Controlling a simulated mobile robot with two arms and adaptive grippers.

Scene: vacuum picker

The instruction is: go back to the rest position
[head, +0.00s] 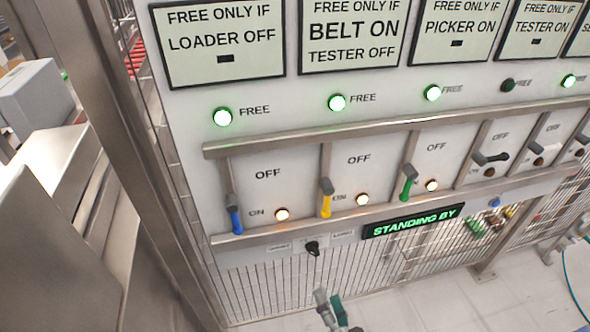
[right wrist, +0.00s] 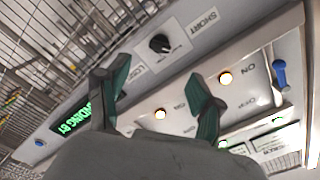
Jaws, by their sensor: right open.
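My right gripper (head: 330,303) is at the bottom edge of the head view, below and apart from the control panel (head: 310,185). In the right wrist view its two green-padded fingers (right wrist: 160,88) stand apart with nothing between them. Beyond them are a black rotary knob (right wrist: 160,43), two lit orange lamps and the blue lever (right wrist: 280,75). In the head view the blue lever (head: 236,220), yellow lever (head: 326,205) and green lever (head: 408,185) point down at ON, with orange lamps lit. My left gripper is out of view.
A green "STANDING BY" display (head: 412,222) hangs under the lever row. The black knob (head: 312,247) is left of it. Wire mesh (head: 270,290) fills the space below the panel. A metal post (head: 110,130) stands at left. Pale floor (head: 430,305) is open at the bottom right.

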